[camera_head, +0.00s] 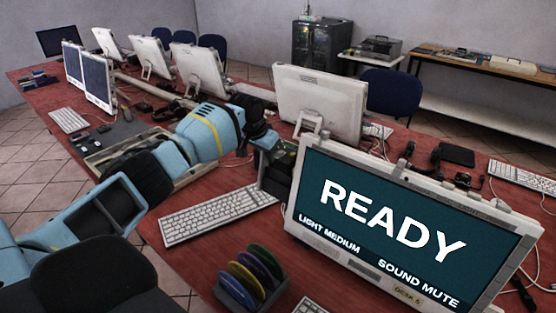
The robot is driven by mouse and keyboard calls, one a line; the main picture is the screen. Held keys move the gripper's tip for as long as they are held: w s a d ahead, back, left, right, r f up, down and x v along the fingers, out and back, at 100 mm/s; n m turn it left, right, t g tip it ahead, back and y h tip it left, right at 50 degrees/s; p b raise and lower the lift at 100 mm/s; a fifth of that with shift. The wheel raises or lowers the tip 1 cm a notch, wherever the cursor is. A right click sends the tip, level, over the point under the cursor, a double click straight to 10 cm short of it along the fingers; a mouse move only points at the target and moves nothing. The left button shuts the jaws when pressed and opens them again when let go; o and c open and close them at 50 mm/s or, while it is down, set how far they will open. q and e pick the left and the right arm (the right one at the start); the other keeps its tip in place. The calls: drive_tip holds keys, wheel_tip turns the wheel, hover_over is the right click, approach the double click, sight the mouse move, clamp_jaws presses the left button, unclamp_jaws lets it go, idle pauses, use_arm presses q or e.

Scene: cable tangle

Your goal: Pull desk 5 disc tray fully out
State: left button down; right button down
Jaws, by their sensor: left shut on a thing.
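The desk 5 monitor (400,231) stands in front at the right, with READY on its screen and a DESK 5 label on its lower bezel. A small dark computer unit (274,172) stands behind its left edge. My left arm reaches in from the left, and my left gripper (265,141) is at the top of this unit. It is shut on what seems to be the disc tray; the tray is too small and dark there to tell how far out it is. My right gripper is not in view.
A white keyboard (219,213) lies left of the unit. A rack of coloured discs (250,277) stands at the front edge. Another monitor (320,105) stands just behind the gripper. Cables and headsets (434,160) clutter the right side. Red table (190,265) shows bare around the keyboard.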

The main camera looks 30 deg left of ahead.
use_arm(q)
drive_tip(key=shift+a, duration=0.75)
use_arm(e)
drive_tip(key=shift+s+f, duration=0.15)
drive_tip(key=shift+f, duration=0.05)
use_arm(q)
drive_tip(key=c, duration=1.5)
unclamp_jaws()
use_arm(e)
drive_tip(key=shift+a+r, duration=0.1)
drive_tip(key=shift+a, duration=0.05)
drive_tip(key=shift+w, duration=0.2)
use_arm(q)
drive_tip(key=p+v, duration=0.1)
drive_tip(key=v, duration=0.6)
drive_tip(key=shift+s+r, duration=0.1)
drive_tip(key=shift+r, duration=0.3)
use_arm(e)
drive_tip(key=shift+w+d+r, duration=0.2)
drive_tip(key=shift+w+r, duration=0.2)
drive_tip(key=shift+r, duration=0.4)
